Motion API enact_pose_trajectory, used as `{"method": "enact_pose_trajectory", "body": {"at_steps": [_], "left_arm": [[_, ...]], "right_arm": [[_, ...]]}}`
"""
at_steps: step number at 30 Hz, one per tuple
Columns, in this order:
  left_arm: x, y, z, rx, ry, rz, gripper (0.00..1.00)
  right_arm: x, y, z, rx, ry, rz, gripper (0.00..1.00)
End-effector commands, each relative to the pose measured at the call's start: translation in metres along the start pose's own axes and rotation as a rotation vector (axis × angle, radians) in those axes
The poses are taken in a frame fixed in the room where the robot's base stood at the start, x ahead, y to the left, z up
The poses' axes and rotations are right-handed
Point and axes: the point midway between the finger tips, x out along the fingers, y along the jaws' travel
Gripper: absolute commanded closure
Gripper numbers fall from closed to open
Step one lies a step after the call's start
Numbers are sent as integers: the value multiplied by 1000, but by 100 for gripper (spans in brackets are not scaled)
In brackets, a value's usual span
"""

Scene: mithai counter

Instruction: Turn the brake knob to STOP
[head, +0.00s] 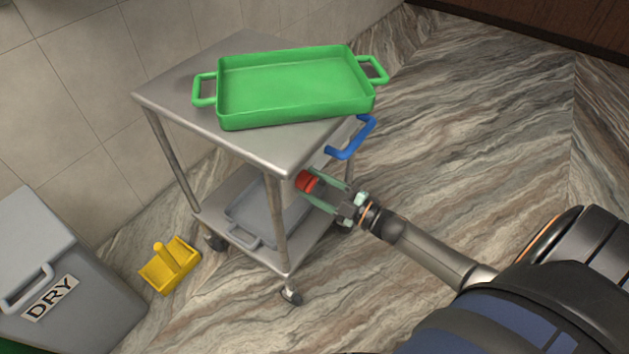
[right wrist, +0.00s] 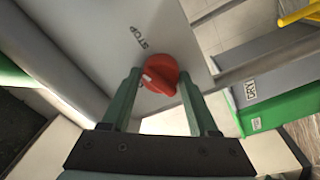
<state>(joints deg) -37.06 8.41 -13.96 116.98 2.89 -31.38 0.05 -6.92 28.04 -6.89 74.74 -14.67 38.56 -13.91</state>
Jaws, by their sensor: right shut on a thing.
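The red brake knob (head: 306,181) sits at the side of the steel trolley (head: 165,90), below its top shelf. In the right wrist view the knob (right wrist: 161,72) is round with a raised bar, and a white mark at its lower left end. The word STOP (right wrist: 140,38) is printed on the grey panel above and left of the knob; the white mark does not point at it. My right gripper (head: 314,190) is shut on the knob, one green finger on each side. My left gripper is not in view.
A green tray (head: 226,108) with handles stands on the trolley top. A blue handle (head: 350,140) sticks out near the knob. A grey tray (head: 240,232) lies on the lower shelf. A yellow object (head: 168,268) and a grey DRY bin (head: 95,285) stand at left. The floor at right is clear.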

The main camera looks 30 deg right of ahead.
Motion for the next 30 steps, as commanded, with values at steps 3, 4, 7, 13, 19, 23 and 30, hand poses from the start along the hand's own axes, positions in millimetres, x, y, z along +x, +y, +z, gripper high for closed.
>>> {"method": "enact_pose_trajectory", "body": {"at_steps": [3,4,7,13,19,23,30], "left_arm": [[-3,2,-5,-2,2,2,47],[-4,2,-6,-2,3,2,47],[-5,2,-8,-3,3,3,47],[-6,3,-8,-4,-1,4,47],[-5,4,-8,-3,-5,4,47],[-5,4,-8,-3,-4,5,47],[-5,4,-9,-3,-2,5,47]], "right_arm": [[-1,-2,0,99,-10,3,95],[-1,-2,0,121,-12,5,95],[-1,-3,0,190,-15,10,95],[-1,-4,0,290,-22,18,95],[-1,-4,-1,344,-24,23,95],[-1,-5,-1,358,-24,23,95],[-1,-5,-1,363,-24,23,95]]}}
